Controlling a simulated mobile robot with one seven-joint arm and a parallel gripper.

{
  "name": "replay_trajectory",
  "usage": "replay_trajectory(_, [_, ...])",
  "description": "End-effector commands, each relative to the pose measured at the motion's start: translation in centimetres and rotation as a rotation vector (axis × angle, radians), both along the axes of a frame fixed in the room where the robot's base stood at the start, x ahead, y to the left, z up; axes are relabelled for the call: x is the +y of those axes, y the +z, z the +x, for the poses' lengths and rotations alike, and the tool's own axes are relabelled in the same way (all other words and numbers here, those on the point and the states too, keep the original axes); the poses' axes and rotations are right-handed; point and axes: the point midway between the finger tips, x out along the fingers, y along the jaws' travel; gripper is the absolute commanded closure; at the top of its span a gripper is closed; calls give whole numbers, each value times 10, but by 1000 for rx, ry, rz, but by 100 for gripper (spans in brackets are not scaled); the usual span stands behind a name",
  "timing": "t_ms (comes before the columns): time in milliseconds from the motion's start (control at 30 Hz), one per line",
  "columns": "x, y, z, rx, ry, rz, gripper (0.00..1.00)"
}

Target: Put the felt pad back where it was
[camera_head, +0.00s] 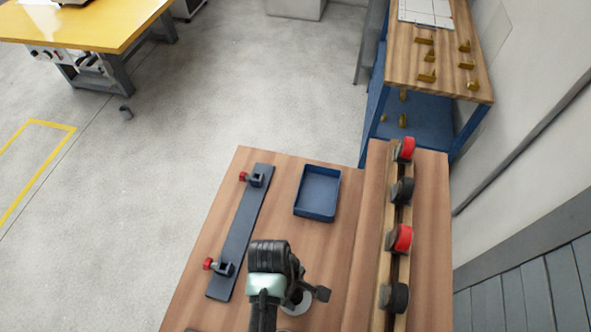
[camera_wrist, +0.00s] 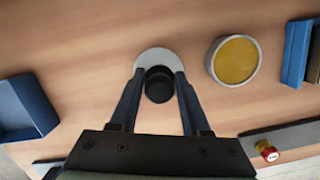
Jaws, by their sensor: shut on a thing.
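A round light grey disc (camera_wrist: 157,57) with a short black knob (camera_wrist: 158,86) on it shows in the wrist view; I take it for the felt pad. My gripper (camera_wrist: 159,75) has its two fingers on either side of the knob and is shut on it. Whether the disc rests on the wooden table or is just above it I cannot tell. In the head view part of the disc (camera_head: 298,303) shows beside my wrist, which hides the rest and the fingers.
A round dish with a yellow top (camera_wrist: 235,60) is close right of the disc in the wrist view. On the table are a blue tray (camera_head: 298,204), a dark strip (camera_head: 236,245) with two red-knobbed clamps, and a wooden rack (camera_head: 375,245) with red and black discs.

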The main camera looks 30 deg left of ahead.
Motion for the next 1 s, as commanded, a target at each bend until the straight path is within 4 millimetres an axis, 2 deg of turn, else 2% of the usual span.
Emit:
replay_trajectory(133, [0, -16, 1, -1, -1, 0, 100])
replay_trajectory(533, [0, -21, 1, -1, -1, 0, 100])
replay_trajectory(567, [0, -20, 1, -1, -1, 1, 48])
replay_trajectory(700, [0, -20, 1, -1, -1, 1, 23])
replay_trajectory(1000, [0, -19, 1, -1, -1, 1, 23])
